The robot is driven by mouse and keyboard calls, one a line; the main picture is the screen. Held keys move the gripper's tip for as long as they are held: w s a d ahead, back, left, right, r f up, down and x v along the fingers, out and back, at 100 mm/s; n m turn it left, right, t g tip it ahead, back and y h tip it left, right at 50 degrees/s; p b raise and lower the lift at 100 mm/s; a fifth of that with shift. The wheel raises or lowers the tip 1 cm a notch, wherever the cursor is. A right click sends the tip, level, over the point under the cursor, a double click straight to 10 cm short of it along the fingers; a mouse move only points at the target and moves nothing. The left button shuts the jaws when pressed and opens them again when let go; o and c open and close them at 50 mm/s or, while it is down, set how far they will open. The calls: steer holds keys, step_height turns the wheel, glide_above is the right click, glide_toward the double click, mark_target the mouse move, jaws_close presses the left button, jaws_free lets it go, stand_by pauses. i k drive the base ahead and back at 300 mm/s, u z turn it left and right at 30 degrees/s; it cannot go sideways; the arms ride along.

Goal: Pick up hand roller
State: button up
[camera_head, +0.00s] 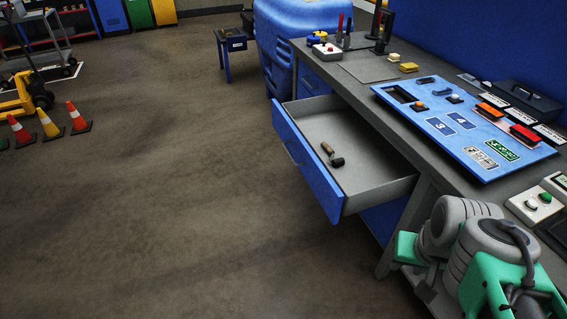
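The hand roller (332,154) lies in the open drawer (372,170) of the blue workbench. It is small, with a light tan handle at its upper left end and a dark head at its lower right end. The drawer is grey inside with a blue front panel, and it is pulled out to the left. The roller lies apart from the drawer walls, with bare drawer floor around it. My arm (480,250), grey and green, shows at the lower right, well apart from the roller. I cannot make out my gripper's fingertips in this view.
The workbench top (360,66) carries a blue panel (460,128) with orange and grey parts, a dark toolbox (528,100) and a button box (534,203). Traffic cones (48,124) and a yellow pallet jack (22,95) stand far left. The floor left of the drawer is clear.

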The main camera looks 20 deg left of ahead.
mark_target(338, 162)
steer(key=u, duration=0.8)
steer(key=i, duration=1.55)
steer(key=z, duration=0.65)
